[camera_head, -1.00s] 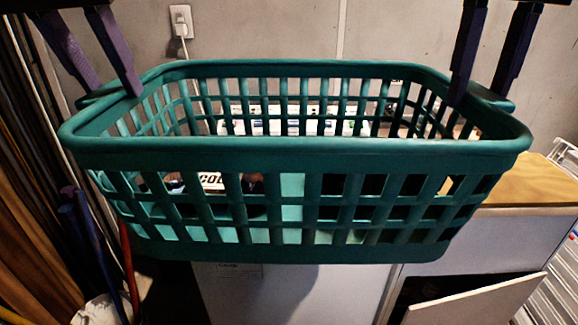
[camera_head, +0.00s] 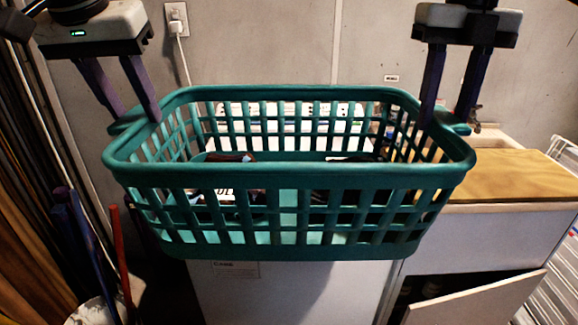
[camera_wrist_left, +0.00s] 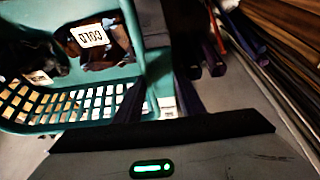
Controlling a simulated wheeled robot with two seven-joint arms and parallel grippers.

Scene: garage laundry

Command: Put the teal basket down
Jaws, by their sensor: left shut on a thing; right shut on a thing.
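The teal basket (camera_head: 290,178) is upright and level in the middle of the head view, in front of the wall and above a white appliance. My left gripper (camera_head: 135,116) is shut on the handle at its left end. My right gripper (camera_head: 444,117) is shut on the handle at its right end. Inside lie a dark brown item with a white label reading "COLD" (camera_wrist_left: 92,36) and a dark item (camera_wrist_left: 38,52), seen in the left wrist view. I cannot tell whether the basket's underside touches anything; its front bottom edge overlaps the appliance in view.
The white appliance (camera_head: 300,290) stands below the basket. To the right is a cabinet with a wooden top (camera_head: 510,176) and a tilted open flap (camera_head: 480,300). A white rack (camera_head: 560,270) is at far right. Long-handled tools (camera_head: 95,250) and boards (camera_head: 30,240) stand at left.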

